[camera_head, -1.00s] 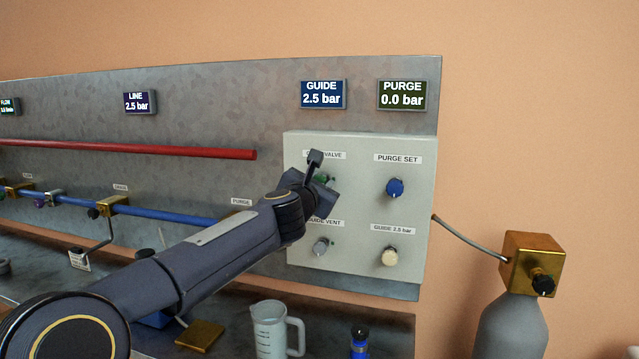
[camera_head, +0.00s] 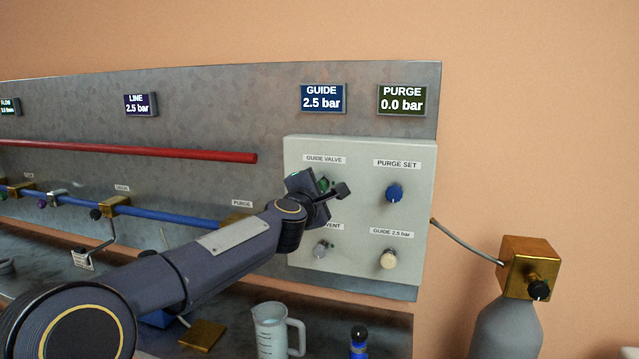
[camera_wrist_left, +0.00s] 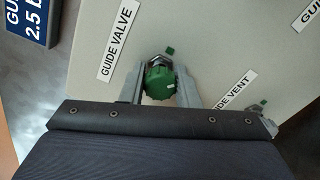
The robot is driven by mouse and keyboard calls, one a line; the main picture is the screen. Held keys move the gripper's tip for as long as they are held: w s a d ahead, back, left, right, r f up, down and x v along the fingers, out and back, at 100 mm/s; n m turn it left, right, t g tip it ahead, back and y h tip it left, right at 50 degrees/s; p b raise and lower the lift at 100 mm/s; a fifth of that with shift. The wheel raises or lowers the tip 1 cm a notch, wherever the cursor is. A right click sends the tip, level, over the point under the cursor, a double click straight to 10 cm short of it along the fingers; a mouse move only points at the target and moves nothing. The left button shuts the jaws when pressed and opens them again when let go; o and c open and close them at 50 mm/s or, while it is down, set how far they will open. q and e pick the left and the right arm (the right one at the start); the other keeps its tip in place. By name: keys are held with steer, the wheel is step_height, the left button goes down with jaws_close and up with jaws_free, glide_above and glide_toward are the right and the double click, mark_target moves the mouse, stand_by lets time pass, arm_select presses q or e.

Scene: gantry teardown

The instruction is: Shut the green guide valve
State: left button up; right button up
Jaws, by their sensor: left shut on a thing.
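The green guide valve knob (camera_wrist_left: 159,80) sits on the pale panel (camera_head: 411,290) under the GUIDE VALVE label (camera_head: 324,159). The GUIDE display (camera_head: 323,98) reads 2.5 bar. My right gripper is not in view.
The panel also has a blue PURGE SET knob (camera_head: 394,193), a grey vent knob (camera_head: 320,249) and a cream knob (camera_head: 388,259). A measuring jug (camera_head: 270,331) stands below. A grey bottle with a brass block (camera_head: 527,266) is at the right.

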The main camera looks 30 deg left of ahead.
arm_select(q)
steer(key=m+p, duration=0.2)
steer(key=m, duration=0.3)
steer(key=shift+m+p, duration=0.65)
steer(key=shift+m, duration=1.65)
steer(key=shift+f, duration=0.1)
steer(key=o, duration=1)
steer(key=shift+c, duration=0.2)
steer(key=v, duration=0.7)
steer(key=shift+s, duration=0.4)
steer(key=shift+d, duration=0.1)
